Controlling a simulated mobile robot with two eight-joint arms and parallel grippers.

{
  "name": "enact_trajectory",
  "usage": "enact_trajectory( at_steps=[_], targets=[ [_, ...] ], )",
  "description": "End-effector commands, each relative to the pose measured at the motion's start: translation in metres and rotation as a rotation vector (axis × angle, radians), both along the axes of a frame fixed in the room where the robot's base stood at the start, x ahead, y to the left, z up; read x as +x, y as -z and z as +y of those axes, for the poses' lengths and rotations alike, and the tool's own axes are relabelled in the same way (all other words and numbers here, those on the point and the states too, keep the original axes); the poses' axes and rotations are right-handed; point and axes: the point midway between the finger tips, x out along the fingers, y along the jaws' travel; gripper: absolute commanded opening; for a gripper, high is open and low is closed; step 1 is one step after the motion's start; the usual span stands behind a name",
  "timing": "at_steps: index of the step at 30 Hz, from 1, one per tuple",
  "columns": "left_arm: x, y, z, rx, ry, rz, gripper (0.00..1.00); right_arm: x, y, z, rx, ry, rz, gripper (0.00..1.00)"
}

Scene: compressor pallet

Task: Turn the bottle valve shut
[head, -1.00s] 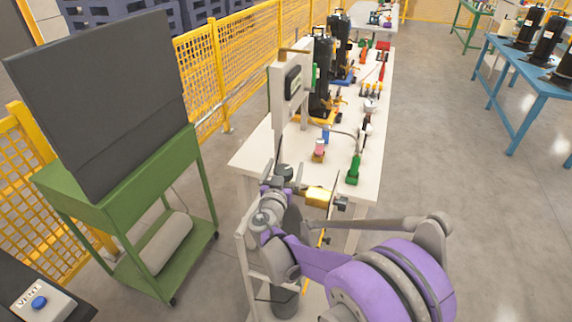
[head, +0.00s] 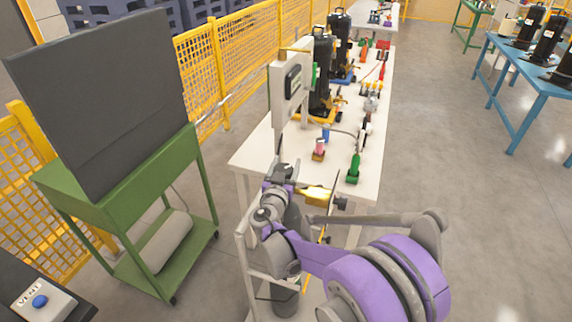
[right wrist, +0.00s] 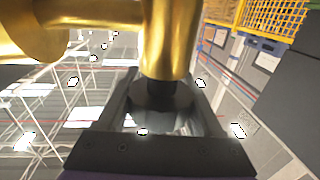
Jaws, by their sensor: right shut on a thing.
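A brass valve (head: 318,195) sits at the near end of the white bench in the head view, beside my right gripper (head: 282,172). In the right wrist view its brass body (right wrist: 168,40) fills the top of the picture. A dark round valve knob (right wrist: 163,98) below the brass stem lies between the fingers of my right gripper (right wrist: 162,105). The gripper is shut on this knob. In the head view the knob is mostly hidden by the gripper. My arm hides much of what is below the valve. My left gripper is not in view.
A green cart (head: 110,205) with a dark board stands left, before a yellow fence (head: 200,75).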

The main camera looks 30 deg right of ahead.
Motion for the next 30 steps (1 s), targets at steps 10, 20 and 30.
enact_trajectory(
  at_steps=[10,20,30],
  targets=[
    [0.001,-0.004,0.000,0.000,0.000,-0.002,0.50,-0.001,0.000,-0.001,0.001,0.104,0.000,0.12],
    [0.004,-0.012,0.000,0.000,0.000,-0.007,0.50,-0.007,-0.001,-0.005,0.002,0.382,-0.001,0.12],
    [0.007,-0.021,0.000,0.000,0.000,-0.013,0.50,-0.016,-0.001,-0.009,0.001,0.682,0.000,0.12]
  ],
)
